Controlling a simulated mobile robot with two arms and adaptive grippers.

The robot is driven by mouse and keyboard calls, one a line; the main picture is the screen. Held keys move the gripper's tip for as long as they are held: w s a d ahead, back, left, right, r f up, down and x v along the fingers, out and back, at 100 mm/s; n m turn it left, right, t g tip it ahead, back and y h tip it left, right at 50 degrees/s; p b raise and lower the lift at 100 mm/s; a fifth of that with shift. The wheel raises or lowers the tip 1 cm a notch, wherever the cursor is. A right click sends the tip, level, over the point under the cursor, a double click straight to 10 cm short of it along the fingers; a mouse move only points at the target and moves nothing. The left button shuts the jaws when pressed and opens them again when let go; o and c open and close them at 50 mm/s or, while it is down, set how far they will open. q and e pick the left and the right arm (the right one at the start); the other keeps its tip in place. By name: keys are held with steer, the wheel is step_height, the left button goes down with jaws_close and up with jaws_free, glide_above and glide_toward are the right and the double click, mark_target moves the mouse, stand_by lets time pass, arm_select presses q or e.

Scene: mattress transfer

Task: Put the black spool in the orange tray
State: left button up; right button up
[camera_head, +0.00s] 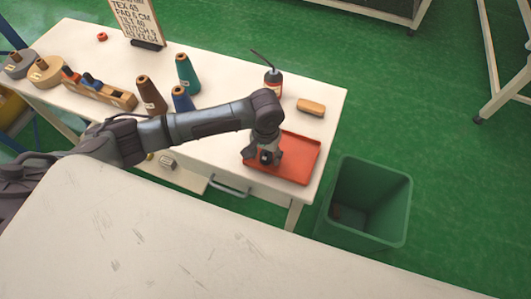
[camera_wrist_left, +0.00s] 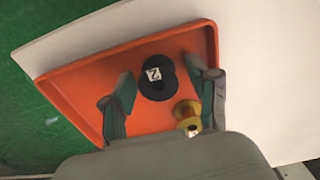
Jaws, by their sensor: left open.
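The orange tray (camera_head: 304,158) lies near the right end of the white table. My left gripper (camera_head: 264,155) is over the left part of this tray, pointing down. In the left wrist view, the tray (camera_wrist_left: 80,82) lies below the gripper's open fingers (camera_wrist_left: 165,98). The black spool (camera_wrist_left: 158,82), with a white label marked 2, shows against the tray floor between the fingers, with gaps beside it. A yellow spool (camera_wrist_left: 187,112) with a white label shows close to the right finger. My right gripper is not in view.
A green bin (camera_head: 366,203) stands on the floor right of the table. Open floor lies beyond.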

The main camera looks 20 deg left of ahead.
arm_select(q)
steer(key=shift+r, duration=0.1)
step_height(320, 180, up, 12)
stand_by(0.5)
